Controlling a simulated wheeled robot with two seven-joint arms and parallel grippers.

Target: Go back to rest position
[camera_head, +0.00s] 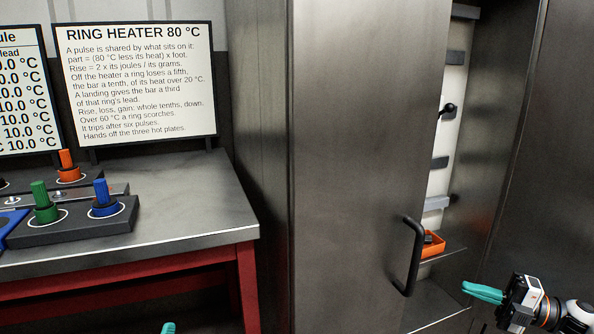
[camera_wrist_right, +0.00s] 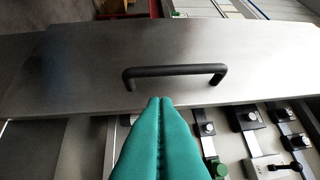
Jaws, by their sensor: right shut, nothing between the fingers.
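My right gripper (camera_head: 468,287) is at the lower right of the head view, teal fingers pointing left, to the right of the black door handle (camera_head: 413,258). In the right wrist view its two fingers (camera_wrist_right: 160,100) lie side by side, shut and empty. Their tips end just below the handle (camera_wrist_right: 175,72) in that picture, with nothing gripped. Of my left gripper, only a teal tip (camera_head: 168,328) shows at the bottom edge of the head view; the rest is out of view.
The handle is on a grey metal cabinet door (camera_head: 350,150), which stands partly open. At left, a red-framed bench (camera_head: 190,200) carries green, blue and orange pegs under a ring heater sign (camera_head: 140,80).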

